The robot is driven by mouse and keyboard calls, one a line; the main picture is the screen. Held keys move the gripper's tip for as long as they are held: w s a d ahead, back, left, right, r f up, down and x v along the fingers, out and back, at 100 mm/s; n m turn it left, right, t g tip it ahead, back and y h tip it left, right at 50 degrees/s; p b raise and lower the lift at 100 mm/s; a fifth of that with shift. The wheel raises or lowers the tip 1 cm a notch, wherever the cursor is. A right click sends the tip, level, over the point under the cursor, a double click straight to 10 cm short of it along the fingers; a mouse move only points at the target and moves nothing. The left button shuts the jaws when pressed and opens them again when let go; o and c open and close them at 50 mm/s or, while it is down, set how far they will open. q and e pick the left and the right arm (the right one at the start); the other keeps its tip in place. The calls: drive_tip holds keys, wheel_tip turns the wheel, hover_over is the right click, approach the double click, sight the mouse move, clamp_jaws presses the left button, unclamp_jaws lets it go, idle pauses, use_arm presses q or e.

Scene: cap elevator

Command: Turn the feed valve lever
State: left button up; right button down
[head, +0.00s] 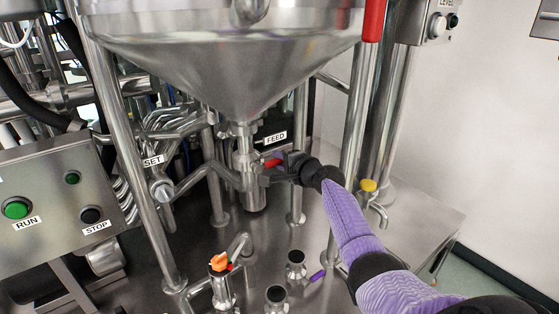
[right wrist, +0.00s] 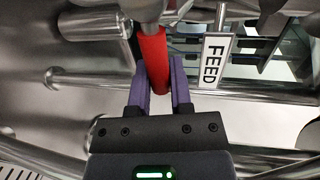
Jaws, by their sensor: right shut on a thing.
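The feed valve lever is a short red handle (head: 272,163) below the steel cone hopper (head: 220,62), beside the FEED label (head: 276,138). My right gripper (head: 280,172) reaches in from the right and is shut on the lever. In the right wrist view the red lever (right wrist: 152,58) runs down between the purple fingers of my right gripper (right wrist: 161,84), with the FEED label (right wrist: 213,60) just to the right. The lever's far end is hidden between the fingers. My left gripper is not in view.
Steel legs and pipes stand close around the valve. A control box (head: 55,195) with RUN and STOP buttons is at the left. Capped bottles and an orange-topped fitting (head: 220,262) stand on the steel deck in front. A yellow-topped tap (head: 369,185) is at the right.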

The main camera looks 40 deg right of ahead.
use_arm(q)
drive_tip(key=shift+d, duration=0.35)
use_arm(e)
drive_tip(key=shift+f, duration=0.1)
drive_tip(key=c, duration=0.5)
unclamp_jaws()
drive_tip(key=shift+c, duration=0.2)
drive_tip(key=shift+s, duration=0.15)
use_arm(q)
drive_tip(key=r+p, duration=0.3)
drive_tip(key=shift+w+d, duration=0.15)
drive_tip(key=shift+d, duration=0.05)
use_arm(e)
drive_tip(key=v, duration=0.9)
drive_tip(key=shift+s, duration=0.25)
drive_tip(key=shift+a, duration=0.1)
